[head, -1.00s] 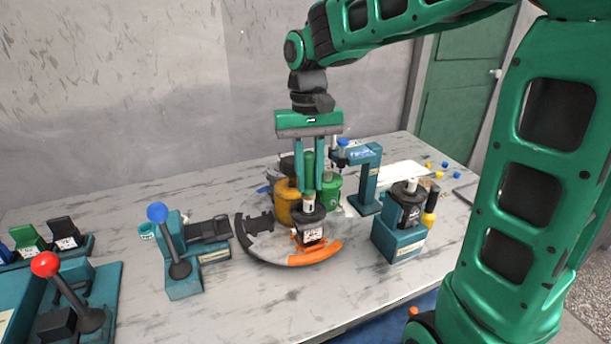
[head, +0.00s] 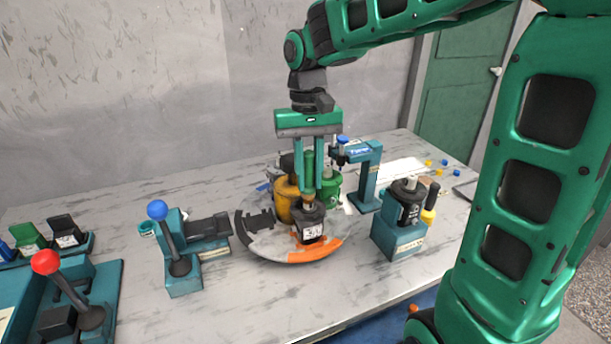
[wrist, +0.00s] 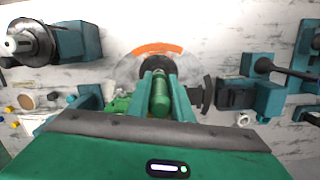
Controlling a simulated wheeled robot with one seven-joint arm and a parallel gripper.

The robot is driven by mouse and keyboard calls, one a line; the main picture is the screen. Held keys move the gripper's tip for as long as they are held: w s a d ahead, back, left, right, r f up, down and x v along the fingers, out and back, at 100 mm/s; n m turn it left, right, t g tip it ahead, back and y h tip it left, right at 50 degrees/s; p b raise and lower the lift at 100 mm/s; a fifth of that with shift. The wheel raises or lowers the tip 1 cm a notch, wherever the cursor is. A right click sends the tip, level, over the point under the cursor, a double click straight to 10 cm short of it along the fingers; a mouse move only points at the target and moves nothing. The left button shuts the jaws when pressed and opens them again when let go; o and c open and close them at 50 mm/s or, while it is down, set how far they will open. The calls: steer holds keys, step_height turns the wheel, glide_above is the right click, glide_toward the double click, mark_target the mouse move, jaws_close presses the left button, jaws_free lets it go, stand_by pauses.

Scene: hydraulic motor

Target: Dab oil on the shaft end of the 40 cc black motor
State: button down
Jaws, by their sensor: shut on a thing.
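My gripper (head: 308,184) is shut on a green-handled tool (head: 308,162), held upright with its brownish lower end pointing down. The tool's green handle also shows between my fingers in the wrist view (wrist: 160,94). Directly below it, a black motor (head: 312,228) with a white label stands on the round turntable (head: 268,246). The tool's lower end overlaps the top of this motor, where its shaft is; I cannot tell whether they touch. Another black motor (head: 408,206) with a grey shaft pointing up stands in a teal holder (head: 398,240) at the right. The label sizes are unreadable.
An orange motor (head: 284,200) and a green motor (head: 331,192) stand just behind. A teal post stand (head: 367,182) is behind right. A blue-knobbed lever (head: 158,211) and a red-knobbed lever (head: 46,263) are at left. The table's front middle is clear.

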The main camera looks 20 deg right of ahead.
mark_target(309, 154)
stand_by(0.4)
steer(key=shift+r, duration=3.45)
